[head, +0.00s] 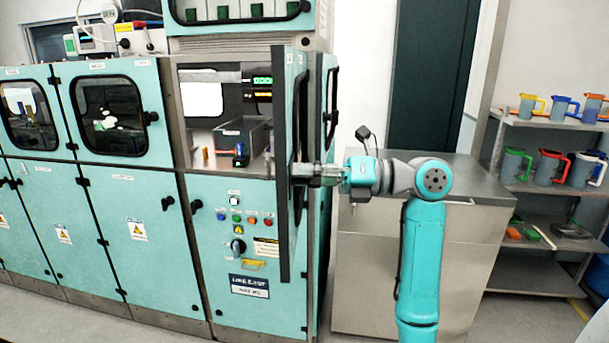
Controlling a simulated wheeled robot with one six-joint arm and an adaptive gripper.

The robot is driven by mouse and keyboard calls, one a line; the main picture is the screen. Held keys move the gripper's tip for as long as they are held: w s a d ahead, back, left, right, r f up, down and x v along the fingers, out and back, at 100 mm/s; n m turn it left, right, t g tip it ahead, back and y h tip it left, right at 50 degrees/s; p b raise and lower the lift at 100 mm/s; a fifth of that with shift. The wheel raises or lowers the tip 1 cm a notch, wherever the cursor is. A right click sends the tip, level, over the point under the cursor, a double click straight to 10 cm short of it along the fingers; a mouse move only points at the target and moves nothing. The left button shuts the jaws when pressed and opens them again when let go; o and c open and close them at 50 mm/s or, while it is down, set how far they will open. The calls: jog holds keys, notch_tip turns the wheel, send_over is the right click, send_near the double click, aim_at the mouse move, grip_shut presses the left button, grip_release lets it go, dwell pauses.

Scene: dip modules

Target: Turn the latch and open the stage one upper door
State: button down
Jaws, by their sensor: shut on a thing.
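The upper door (301,78) at the right end of the teal machine stands open. It is swung out toward me and seen nearly edge-on, to the right of its opening. My gripper (302,171) reaches in from the right and is shut at the door's free side. The latch is hidden by the fingers and the door edge, so its angle cannot be told. The open compartment (225,110) behind shows a grey bin (240,135) and a small red and blue item (240,153).
Two shut doors with dark windows (110,115) are to the left. A control panel with coloured buttons (237,218) and a black knob (238,246) is below the opening. A steel cabinet (410,265) stands behind my arm. A shelf of jugs (555,130) is at the right.

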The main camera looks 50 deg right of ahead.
jog(key=c, duration=0.8)
grip_release()
jog(key=v, duration=0.7)
jog(key=shift+s+d, duration=0.15)
jog(key=shift+s, duration=0.05)
